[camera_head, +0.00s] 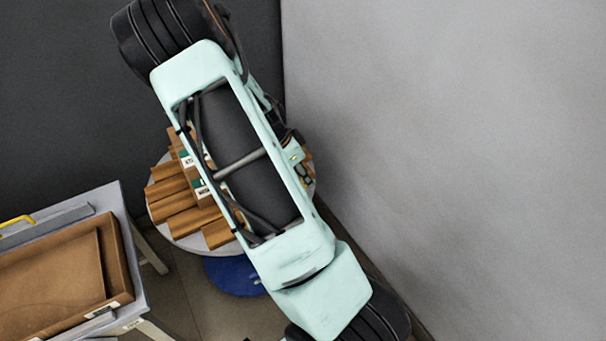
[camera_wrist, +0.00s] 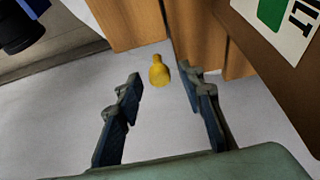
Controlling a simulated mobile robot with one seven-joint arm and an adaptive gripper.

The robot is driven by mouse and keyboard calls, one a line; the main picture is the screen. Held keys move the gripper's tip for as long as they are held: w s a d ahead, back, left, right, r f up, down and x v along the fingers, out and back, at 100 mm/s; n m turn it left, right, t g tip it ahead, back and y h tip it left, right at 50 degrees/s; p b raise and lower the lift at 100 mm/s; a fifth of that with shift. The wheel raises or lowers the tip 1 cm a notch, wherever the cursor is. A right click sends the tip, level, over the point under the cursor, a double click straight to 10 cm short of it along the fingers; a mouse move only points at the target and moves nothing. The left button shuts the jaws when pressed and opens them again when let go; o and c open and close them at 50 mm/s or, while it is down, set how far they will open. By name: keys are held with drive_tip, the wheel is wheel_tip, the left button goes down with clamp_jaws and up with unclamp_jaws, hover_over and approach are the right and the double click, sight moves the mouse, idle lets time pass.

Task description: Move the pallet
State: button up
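A brown wooden slatted piece (camera_head: 185,208), which looks like the pallet, lies on a round white table (camera_head: 160,228). My mint-green arm covers much of it in the head view. In the wrist view, brown wooden parts (camera_wrist: 125,22) stand at the top, beyond my gripper (camera_wrist: 162,92). My gripper is open, its two dark fingers apart with nothing held between them. A small yellow bottle-shaped thing (camera_wrist: 159,72) shows on the pale surface just past the fingertips. I cannot tell the exact gap between fingers and wood.
A brown box with a green-and-white label (camera_wrist: 285,60) is close on the right in the wrist view. In the head view, a grey table (camera_head: 125,235) holds a brown tray (camera_head: 60,275). A grey wall (camera_head: 460,130) bounds the right.

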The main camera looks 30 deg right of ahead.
drive_tip(key=v, duration=1.2)
drive_tip(key=shift+a, duration=0.1)
